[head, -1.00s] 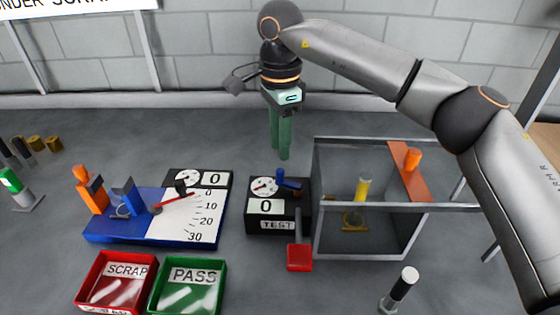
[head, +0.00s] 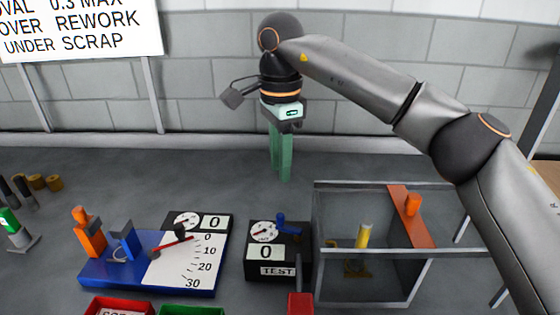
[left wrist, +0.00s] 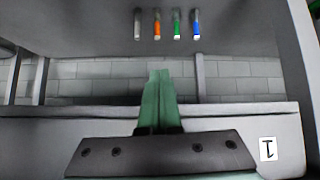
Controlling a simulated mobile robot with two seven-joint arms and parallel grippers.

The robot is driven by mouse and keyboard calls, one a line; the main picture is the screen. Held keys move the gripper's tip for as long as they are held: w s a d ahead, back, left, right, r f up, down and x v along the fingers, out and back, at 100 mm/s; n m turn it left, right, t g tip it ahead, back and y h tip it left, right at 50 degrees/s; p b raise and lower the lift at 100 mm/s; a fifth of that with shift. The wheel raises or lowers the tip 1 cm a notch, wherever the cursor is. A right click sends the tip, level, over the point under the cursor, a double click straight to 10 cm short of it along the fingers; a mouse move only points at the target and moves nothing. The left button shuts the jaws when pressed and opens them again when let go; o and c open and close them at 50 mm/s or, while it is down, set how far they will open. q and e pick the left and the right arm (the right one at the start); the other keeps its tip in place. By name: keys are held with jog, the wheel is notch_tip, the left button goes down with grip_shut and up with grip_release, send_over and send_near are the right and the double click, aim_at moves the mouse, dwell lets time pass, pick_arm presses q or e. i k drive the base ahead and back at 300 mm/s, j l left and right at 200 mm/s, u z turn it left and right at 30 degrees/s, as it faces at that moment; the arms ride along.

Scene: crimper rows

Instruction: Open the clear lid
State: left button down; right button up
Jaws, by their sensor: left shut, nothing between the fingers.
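The clear lid (head: 350,205) lies flat and shut on top of a grey-framed clear box at right in the head view. An orange strip (head: 421,233) with an upright orange knob (head: 413,204) runs across the lid's right part. My right gripper (head: 281,172) hangs fingers down, left of and behind the box, apart from the lid. Its green fingers are close together, and I cannot tell if a gap is between them. My left gripper (left wrist: 160,75) shows only in the left wrist view, shut and empty, with the wall beyond it.
A yellow cylinder (head: 364,236) stands inside the box. Red and green trays are cut off at the bottom.

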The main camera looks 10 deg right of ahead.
aim_at(418, 232)
jog(key=k, duration=1)
